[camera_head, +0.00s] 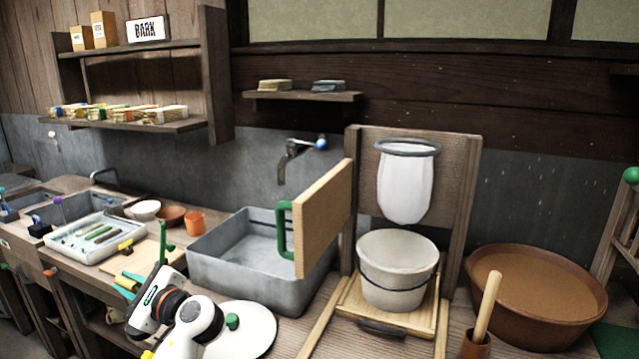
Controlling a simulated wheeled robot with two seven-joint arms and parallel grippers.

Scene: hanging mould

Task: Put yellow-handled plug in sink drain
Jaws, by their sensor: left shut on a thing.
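My left gripper (127,284) is at the lower left, over the front of the counter. Its teal fingers are shut on a small yellow piece, which looks like the handle of the yellow-handled plug (125,283). The rest of the plug is hidden or too small to make out. The grey metal sink (212,268) stands to the right of and beyond the gripper, under the wall tap (287,156). Its drain cannot be made out. Another sink (88,208) is set in the counter at the left. My right gripper is not in view.
A white tray of tools (70,247) lies left of my gripper, with a yellow-and-black piece (125,246) at its edge. An upright green piece (163,238) stands beyond my wrist. A hinged wooden panel (322,220) with a green handle overhangs the sink's right side. A white lid (258,325) lies in front.

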